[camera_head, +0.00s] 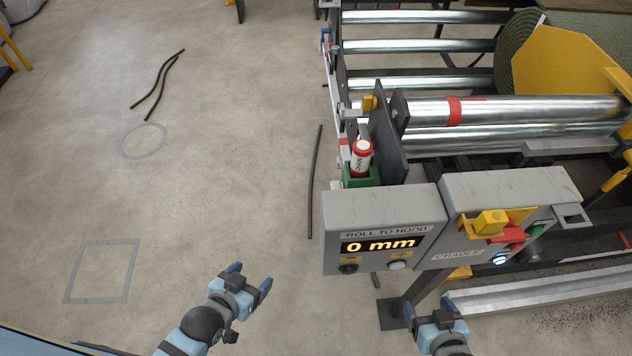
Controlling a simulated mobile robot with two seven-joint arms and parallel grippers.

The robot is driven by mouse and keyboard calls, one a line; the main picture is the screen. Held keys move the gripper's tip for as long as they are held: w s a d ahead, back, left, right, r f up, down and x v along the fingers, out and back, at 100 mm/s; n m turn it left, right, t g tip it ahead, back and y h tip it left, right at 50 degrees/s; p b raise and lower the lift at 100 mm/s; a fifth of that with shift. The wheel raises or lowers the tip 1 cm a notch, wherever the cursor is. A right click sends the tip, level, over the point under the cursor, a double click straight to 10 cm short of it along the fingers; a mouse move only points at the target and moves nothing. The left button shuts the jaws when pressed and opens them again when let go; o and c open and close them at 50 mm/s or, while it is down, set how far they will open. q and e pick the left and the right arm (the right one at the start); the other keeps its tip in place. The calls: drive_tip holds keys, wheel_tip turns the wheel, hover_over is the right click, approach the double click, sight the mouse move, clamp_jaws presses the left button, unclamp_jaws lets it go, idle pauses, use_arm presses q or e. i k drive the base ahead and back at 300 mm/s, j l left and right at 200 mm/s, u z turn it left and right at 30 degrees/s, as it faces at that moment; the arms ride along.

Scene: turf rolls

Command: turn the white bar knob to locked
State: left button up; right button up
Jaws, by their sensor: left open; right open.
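A grey control box (333,222) reads "ROLL TO HOOD" above a lit display showing "0 mm". A small whitish knob (398,266) sits on its lower face, right of a black knob (348,268). The whitish one looks like the white bar knob, but its bar angle and the small yellow labels are too small to read. My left gripper (251,277) is open and empty over the floor, left of the box. My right gripper (428,308) is open and empty, below and slightly right of the whitish knob, apart from it.
A "CRADLE" box (462,200) adjoins on the right, with a yellow-and-red switch (490,222), red and green buttons and a lit blue-white button (500,260). Behind are steel rollers (520,108) and a turf roll (513,52). A red-and-white marker (361,157) stands behind the display box. Floor at left is mostly clear.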

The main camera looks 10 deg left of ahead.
sight(337, 184)
drive_tip(key=j, duration=0.25)
drive_tip(key=k, duration=0.4)
drive_tip(key=k+j+u, duration=0.1)
drive_tip(key=u, duration=1)
drive_tip(key=i+j, duration=0.2)
drive_tip(key=i, duration=0.45)
drive_tip(key=i+j+u, duration=0.1)
drive_tip(key=i, duration=0.5)
drive_tip(key=i+z, duration=0.15)
drive_tip(key=i, duration=0.35)
drive_tip(key=i+j+z, duration=0.2)
drive_tip(key=i, duration=0.35)
drive_tip(key=i+z, duration=0.15)
drive_tip(key=i, duration=0.35)
drive_tip(key=i+z, duration=0.2)
drive_tip(key=i, duration=0.25)
drive_tip(key=i+j+z, duration=0.15)
drive_tip(key=i, duration=0.25)
drive_tip(key=i+j+z, duration=0.2)
drive_tip(key=i, duration=0.25)
drive_tip(key=z, duration=2.8)
